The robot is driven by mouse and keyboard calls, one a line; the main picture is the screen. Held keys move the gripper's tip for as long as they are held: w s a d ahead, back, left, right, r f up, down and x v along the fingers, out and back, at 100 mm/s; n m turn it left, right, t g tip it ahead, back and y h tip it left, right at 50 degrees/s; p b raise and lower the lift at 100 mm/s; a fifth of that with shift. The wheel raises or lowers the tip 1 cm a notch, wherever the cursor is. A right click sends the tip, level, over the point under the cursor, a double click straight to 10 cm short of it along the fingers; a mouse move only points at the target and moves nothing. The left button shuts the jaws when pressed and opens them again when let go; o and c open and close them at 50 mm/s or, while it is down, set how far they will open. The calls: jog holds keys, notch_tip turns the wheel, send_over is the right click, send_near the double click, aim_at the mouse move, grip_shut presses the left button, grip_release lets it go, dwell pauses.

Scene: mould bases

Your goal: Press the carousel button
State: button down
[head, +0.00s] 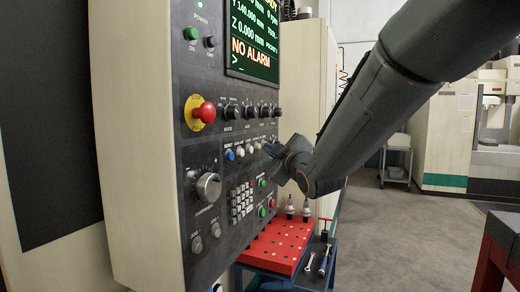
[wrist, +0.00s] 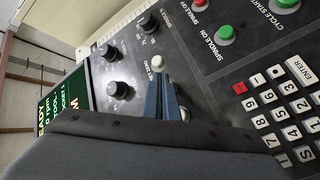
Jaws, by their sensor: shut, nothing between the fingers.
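The machine's control panel (head: 225,130) carries a row of small push buttons below the knobs: a blue button (head: 230,155), a white button (head: 240,152) and others to their right. I cannot tell by its label which one is the carousel button. My gripper (head: 270,150) is at the right end of this row, its fingers toward the panel. In the wrist view my gripper (wrist: 162,80) is shut and empty, its blue fingertips close to a whitish round button (wrist: 157,61) labelled what looks like "SET ZERO". I cannot tell whether they touch it.
Black knobs (wrist: 117,90) lie left of the fingertips, a keypad (wrist: 285,115) right. Green buttons (wrist: 224,36) and a red button (wrist: 200,3) are nearby. A red emergency stop (head: 205,113) protrudes.

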jog(key=shift+w+a, duration=0.15)
jog(key=shift+a, duration=0.25)
dwell(0.4)
jog(key=shift+d, duration=0.1)
jog(key=shift+s+d+b, duration=0.3)
jog(key=shift+d+b, duration=0.05)
jog(key=shift+d, duration=0.35)
jog(key=d, duration=0.1)
jog(key=s+d, duration=0.1)
jog(key=d, duration=0.2)
jog(key=shift+s+d, duration=0.35)
dwell(0.3)
dwell(3.8)
